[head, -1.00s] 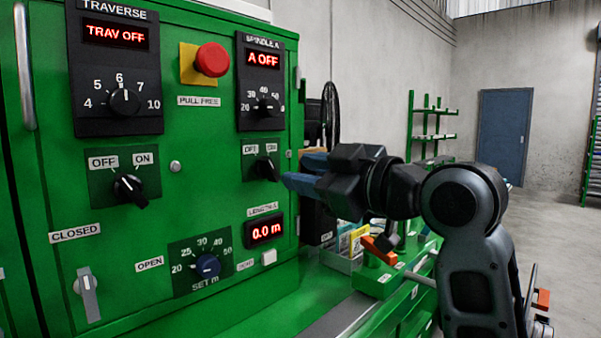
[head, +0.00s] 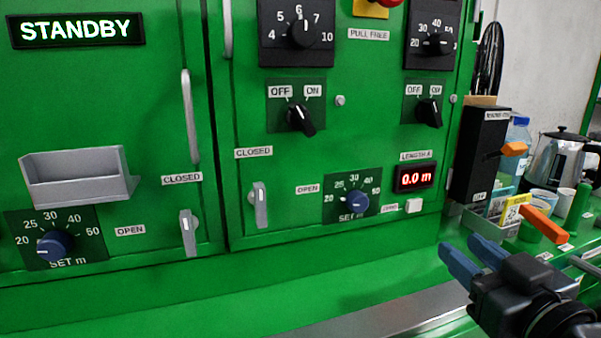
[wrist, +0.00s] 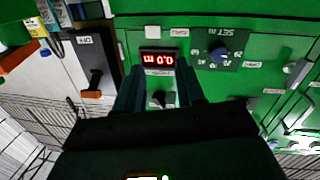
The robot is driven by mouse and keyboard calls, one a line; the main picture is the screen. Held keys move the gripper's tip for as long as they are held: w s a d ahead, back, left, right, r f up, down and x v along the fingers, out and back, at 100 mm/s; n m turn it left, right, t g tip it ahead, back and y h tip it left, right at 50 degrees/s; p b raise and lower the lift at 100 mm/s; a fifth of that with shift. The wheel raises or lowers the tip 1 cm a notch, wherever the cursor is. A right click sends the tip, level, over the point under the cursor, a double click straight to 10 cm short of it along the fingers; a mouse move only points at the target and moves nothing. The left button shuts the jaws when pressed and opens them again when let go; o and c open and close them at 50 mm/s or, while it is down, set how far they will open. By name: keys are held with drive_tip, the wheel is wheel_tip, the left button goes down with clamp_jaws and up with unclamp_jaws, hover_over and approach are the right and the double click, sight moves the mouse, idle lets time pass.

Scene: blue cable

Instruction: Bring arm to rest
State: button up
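My gripper (head: 459,243) has two blue fingers that stand apart with an empty gap between them. In the head view it is at the lower right, in front of the green machine (head: 370,240), clear of the panel controls. In the wrist view the gripper (wrist: 158,85) frames the red 0.0 m length display (wrist: 164,58), upside down, with a black knob (wrist: 163,98) between the fingers. The right OFF/ON knob (head: 429,113) and the left OFF/ON knob (head: 301,119) are both free of my fingers.
A black switch box with an orange lever (head: 482,150), a bottle (head: 517,135), a kettle (head: 562,155), cups and an orange handle (head: 545,224) crowd the right side. A metal ledge (head: 385,313) runs below the panel.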

drive_tip(key=s+a+f+m+g+h, duration=0.1)
drive_tip(key=s+f+m+g+h, duration=0.2)
drive_tip(key=s+f, duration=1.3)
drive_tip(key=s, duration=2.1)
drive_tip(key=shift+s+m, duration=0.25)
drive_tip(key=shift+m, duration=0.05)
